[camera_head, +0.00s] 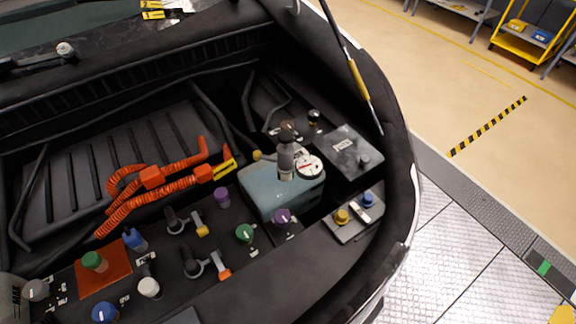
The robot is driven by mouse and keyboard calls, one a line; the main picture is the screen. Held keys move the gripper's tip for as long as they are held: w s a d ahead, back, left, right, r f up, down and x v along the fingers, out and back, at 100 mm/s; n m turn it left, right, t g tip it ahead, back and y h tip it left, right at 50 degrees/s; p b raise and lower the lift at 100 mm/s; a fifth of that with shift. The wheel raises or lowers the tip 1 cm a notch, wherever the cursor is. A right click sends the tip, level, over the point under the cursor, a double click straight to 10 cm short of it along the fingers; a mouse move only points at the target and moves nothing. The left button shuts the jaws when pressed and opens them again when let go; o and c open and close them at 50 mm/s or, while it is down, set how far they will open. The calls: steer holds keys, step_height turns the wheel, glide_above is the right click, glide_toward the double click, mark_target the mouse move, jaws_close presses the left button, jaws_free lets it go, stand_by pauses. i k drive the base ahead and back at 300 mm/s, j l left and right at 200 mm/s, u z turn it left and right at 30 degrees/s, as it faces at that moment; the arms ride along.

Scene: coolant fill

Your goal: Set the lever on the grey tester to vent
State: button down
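The grey tester (286,163) stands upright on top of the blue-grey coolant tank (262,190), right of the middle of the engine bay. A round white gauge (309,166) with a red mark sits at its right side. A small yellow knob (257,155) shows at its left; it looks like the lever's end, but the lever arm is too small to make out. I cannot read a vent marking or the lever's setting. My gripper's fingers are not in view.
Orange cables (150,190) run left of the tank. A black box (347,150) stands right of the tester. A grey block (348,228) with yellow and blue knobs sits in front. A hood strut (358,80) rises behind.

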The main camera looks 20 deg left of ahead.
mark_target(257, 156)
steer(key=u, duration=0.9)
steer(key=k+j, duration=0.3)
steer(key=k, duration=0.15)
